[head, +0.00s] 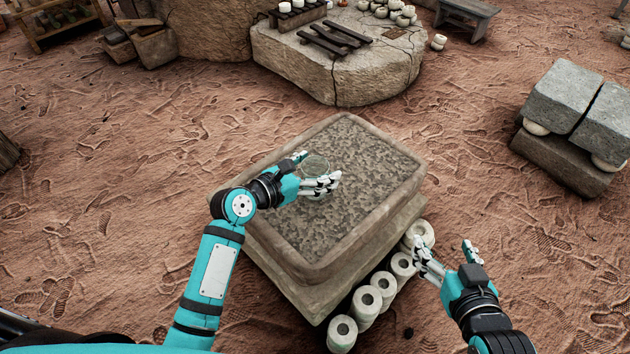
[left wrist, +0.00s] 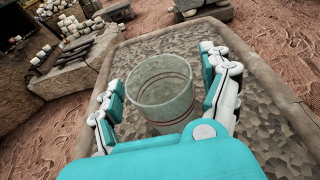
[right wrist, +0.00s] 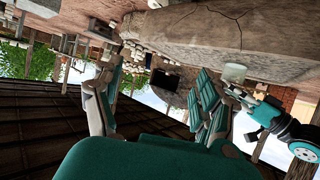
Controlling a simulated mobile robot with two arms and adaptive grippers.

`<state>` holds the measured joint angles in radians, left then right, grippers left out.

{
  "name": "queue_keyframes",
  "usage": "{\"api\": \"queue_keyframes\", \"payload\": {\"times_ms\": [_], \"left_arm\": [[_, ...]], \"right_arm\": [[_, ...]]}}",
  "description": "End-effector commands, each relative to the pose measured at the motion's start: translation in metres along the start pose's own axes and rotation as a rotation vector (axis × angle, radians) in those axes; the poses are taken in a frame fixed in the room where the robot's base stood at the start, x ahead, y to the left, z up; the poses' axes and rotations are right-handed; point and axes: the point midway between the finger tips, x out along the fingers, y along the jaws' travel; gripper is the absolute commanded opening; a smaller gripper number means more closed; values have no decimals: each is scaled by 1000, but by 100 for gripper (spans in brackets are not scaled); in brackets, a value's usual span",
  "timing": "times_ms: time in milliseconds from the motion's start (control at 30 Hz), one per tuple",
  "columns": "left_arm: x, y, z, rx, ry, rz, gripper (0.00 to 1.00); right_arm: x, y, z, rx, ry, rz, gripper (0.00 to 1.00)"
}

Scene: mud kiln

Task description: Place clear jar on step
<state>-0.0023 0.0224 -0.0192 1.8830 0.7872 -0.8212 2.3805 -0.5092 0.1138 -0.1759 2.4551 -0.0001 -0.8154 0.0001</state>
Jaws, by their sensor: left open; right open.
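The clear jar (head: 314,165) stands upright on the gravelly top of a stone block (head: 368,222). It also shows large in the left wrist view (left wrist: 160,93), with thin reddish rings around it. My left gripper (head: 320,172) is open, with its fingers on either side of the jar; in the left wrist view a gap shows between jar and fingers. My right gripper (head: 448,255) is open and empty, to the right of the block. The jar also shows in the right wrist view (right wrist: 234,72). I cannot tell which surface is the step.
Several pale hollow cylinders (head: 367,304) lie along the block's right side. A large flat rock (head: 300,65) with dark bars and white pots stands at the back. Stacked grey blocks (head: 562,95) stand at the right. Sandy ground between is open.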

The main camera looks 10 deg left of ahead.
Motion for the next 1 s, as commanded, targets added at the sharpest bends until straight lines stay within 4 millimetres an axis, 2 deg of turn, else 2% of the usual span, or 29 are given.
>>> {"api": "queue_keyframes", "payload": {"times_ms": [67,533,867,1000], "left_arm": [[0,0,0,0,0,0,75],[0,0,0,0,0,0,14],[-1,0,2,0,-1,0,14],[-3,0,8,0,-2,1,14]], "right_arm": [[0,0,0,0,-1,0,75],[0,0,1,0,-4,0,75],[-1,0,3,0,-20,0,75],[-6,4,18,0,-106,8,75]]}}
